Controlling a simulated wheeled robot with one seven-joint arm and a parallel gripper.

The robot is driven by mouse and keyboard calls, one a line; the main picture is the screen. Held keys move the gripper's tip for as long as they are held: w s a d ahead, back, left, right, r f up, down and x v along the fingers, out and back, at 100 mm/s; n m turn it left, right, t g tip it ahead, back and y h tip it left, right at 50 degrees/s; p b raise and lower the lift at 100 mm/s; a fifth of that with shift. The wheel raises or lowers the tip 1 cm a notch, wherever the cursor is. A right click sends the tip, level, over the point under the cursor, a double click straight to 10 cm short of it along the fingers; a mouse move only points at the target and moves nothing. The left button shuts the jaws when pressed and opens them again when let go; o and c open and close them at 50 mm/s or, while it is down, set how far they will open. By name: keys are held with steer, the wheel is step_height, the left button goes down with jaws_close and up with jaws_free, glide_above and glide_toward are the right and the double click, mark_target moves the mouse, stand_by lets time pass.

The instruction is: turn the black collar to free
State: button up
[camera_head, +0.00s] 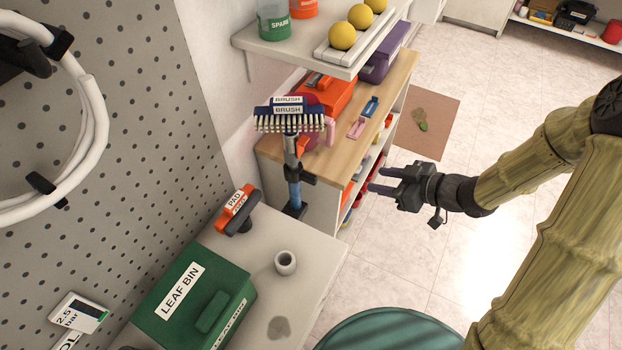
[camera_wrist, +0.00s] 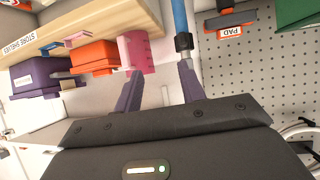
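The black collar (camera_head: 300,173) sits around an upright pole (camera_head: 292,150) near the end of the wooden-topped shelf unit. The pole is grey above the collar and blue below it. A blue brush head (camera_head: 289,110) with pale bristles, marked BRUSH, is at its top. In the wrist view the collar (camera_wrist: 183,42) shows just beyond the right finger, with the blue pole (camera_wrist: 179,15) beside it. My gripper (camera_head: 374,179) is to the right of the collar, pointing left at it, apart from it. Its fingers (camera_wrist: 160,72) are spread with nothing between them.
The wooden counter (camera_head: 375,130) holds a pink jug, an orange box and small clips. An orange PAD tool (camera_head: 237,209), a white cup (camera_head: 286,262) and a green leaf bin (camera_head: 190,298) are on the nearer bench. Open floor lies below my gripper.

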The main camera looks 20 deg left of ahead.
mark_target(311, 175)
steer(key=shift+s+a+r+n+g+y, duration=0.1)
steer(key=shift+s+a+n+g+y, duration=0.3)
steer(key=shift+s, duration=0.2)
steer(key=shift+s+a+n+g+y, duration=0.3)
steer(key=shift+s+a+g+y, duration=0.15)
steer(key=shift+s+g+y, duration=0.1)
steer(key=x, duration=1.7)
steer(key=shift+a+f, duration=0.15)
steer(key=shift+f, duration=0.1)
jaws_close()
